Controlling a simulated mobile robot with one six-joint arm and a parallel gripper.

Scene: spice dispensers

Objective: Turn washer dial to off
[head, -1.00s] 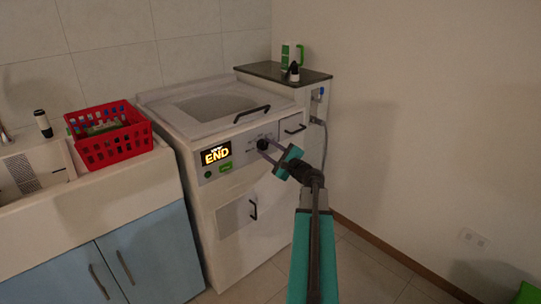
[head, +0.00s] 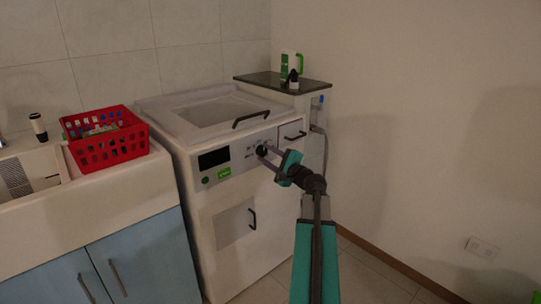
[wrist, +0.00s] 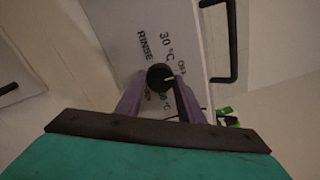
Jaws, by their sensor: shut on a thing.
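The washer (head: 215,215) stands in the middle of the head view. Its black round dial (head: 262,151) is on the upper front panel, right of a dark, blank display (head: 214,158).
A black lid handle (head: 251,117) and a small drawer handle (head: 294,137) stick out near the dial. A red basket (head: 105,155) sits on the counter to the left. A bottle and a green-and-white container (head: 291,62) stand on the dark shelf behind.

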